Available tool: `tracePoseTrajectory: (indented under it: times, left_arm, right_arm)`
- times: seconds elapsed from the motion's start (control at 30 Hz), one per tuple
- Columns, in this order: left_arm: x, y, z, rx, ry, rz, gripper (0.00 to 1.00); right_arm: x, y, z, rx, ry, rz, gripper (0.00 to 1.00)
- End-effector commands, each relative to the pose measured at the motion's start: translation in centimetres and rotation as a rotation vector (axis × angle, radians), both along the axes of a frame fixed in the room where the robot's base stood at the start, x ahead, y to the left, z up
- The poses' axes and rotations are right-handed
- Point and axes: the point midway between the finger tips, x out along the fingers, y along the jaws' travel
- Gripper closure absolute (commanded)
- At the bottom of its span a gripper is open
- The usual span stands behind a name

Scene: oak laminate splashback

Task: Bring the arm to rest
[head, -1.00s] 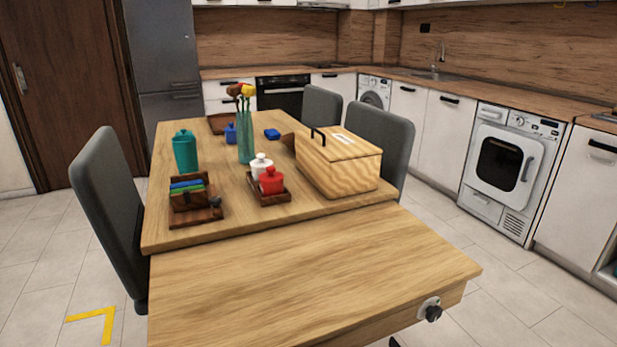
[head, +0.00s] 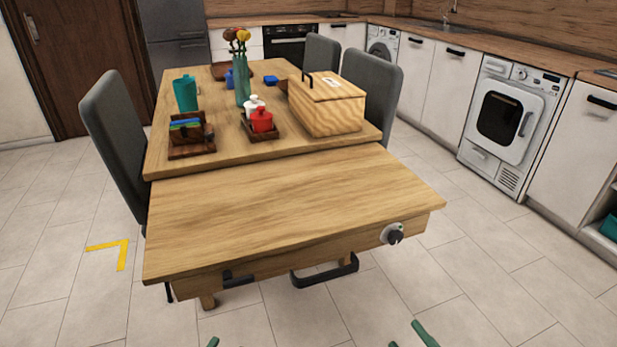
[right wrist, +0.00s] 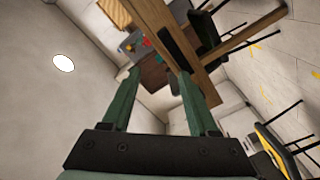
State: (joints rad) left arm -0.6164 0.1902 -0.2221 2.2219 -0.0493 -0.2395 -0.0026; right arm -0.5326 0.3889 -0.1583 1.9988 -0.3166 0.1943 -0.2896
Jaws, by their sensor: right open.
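My right gripper (head: 409,337) shows only as green fingertips at the bottom edge of the head view, low and in front of the table. In the right wrist view its two green fingers (right wrist: 157,78) stand wide apart with nothing between them. That view looks tilted, with table legs and the table's underside beyond the fingers. More green slivers, probably my left gripper (head: 212,342), show at the bottom left of the head view. Too little of them shows to tell their opening.
The wooden table (head: 290,205) has a bare near end, with a dark knob (head: 393,234) and black handles (head: 325,274). A wooden box (head: 326,106), red jar (head: 262,121) and teal container (head: 185,94) stand farther back. Grey chairs (head: 115,135) flank it. Floor in front is clear.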

Motion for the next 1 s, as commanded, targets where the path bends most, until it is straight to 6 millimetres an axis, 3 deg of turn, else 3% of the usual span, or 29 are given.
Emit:
tracePoseTrajectory:
  times: [0.27,0.33,0.57,1.0]
  left_arm:
    - [0.0,0.0,0.0,-0.001,0.000,0.000,0.50]
    - [-0.3,0.1,1.3,0.000,0.040,0.007,0.50]
    - [-1.8,0.7,2.2,0.003,0.180,0.029,0.50]
    - [-7.1,2.0,3.6,0.004,0.479,0.081,0.50]
  right_arm:
    - [-2.0,3.7,0.6,0.668,0.450,-0.216,0.40]
    - [-2.3,3.4,1.7,0.664,0.492,-0.238,0.40]
    - [-3.8,2.8,2.5,0.645,0.615,-0.306,0.40]
    - [-9.1,1.5,4.0,0.616,0.884,-0.456,0.40]
